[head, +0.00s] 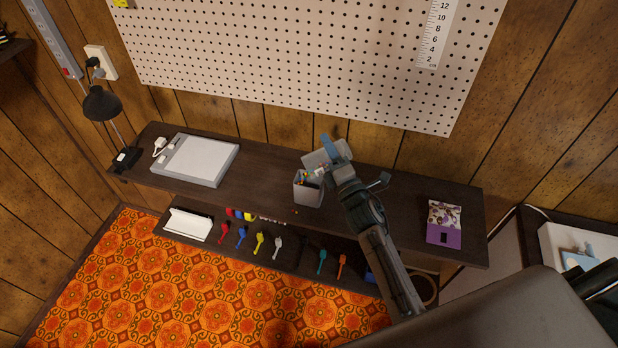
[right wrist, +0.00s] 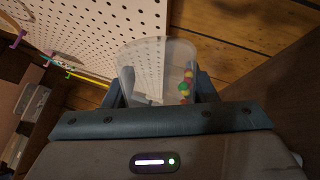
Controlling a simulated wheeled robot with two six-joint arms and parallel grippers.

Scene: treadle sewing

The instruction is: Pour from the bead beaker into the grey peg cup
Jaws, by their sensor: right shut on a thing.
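My right gripper (head: 338,153) is shut on the bead beaker (head: 318,159), a clear cup, and holds it tilted above the shelf. In the right wrist view the beaker (right wrist: 143,62) sits between the fingers (right wrist: 155,98), with several red, yellow and green beads (right wrist: 187,86) along one side. The grey peg cup (head: 307,194) stands upright on the dark shelf, just below the beaker in the head view. Coloured things show at its mouth. The beaker and gripper partly cover the space behind it, and I cannot tell whether beaker and cup touch. My left gripper is not in view.
The dark shelf (head: 400,205) runs below a pegboard (head: 300,70). A white-topped grey board (head: 197,158) and a black lamp (head: 103,103) are at left, a purple box (head: 443,235) at right. Small specks lie before the cup. Several coloured tools hang in a row along the front.

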